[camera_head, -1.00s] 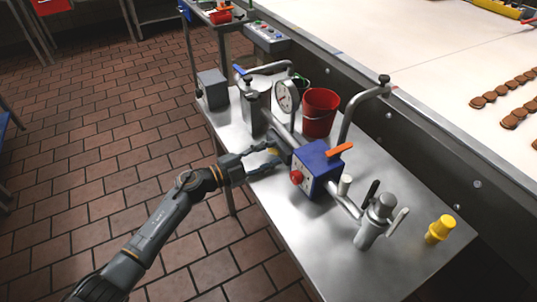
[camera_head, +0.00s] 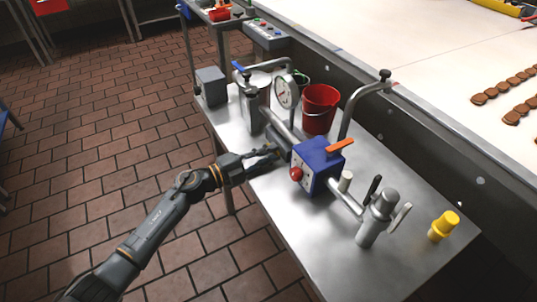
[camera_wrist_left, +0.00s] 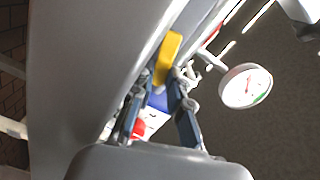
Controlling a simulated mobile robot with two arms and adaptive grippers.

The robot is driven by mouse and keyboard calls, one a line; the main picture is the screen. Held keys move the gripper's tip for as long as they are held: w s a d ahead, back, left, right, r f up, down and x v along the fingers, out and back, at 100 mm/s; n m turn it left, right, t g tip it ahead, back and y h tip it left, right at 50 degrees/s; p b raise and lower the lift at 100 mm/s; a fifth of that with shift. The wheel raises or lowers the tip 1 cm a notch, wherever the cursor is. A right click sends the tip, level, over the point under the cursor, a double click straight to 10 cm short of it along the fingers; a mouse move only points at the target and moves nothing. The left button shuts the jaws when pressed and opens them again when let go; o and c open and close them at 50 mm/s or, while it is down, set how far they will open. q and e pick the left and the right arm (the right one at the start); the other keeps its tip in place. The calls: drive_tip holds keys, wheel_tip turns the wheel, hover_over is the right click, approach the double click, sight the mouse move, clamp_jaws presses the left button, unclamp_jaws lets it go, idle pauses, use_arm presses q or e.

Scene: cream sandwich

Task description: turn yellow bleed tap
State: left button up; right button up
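The yellow bleed tap (camera_wrist_left: 168,58) shows in the left wrist view as a yellow lever at the fingertips, in front of grey metal. In the head view it is mostly hidden at the fingertips, beside the grey cylinder left of the blue box (camera_head: 318,165). My left gripper (camera_head: 274,153) reaches in from the left over the table edge. Its fingers (camera_wrist_left: 163,80) are drawn together, with the near end of the yellow lever between their tips. The contact itself is small and partly hidden. My right gripper is not in view.
A pressure gauge (camera_head: 287,93) and a red bucket (camera_head: 320,108) stand behind the grey cylinder. The blue box has an orange lever (camera_head: 341,146) and a red knob (camera_head: 296,174). A yellow-capped piece (camera_head: 444,225) stands at right. The metal table (camera_head: 300,235) is bare in front.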

use_arm(q)
drive_tip(key=o, duration=0.4)
drive_tip(key=shift+c, duration=0.2)
drive_tip(key=shift+f, duration=0.1)
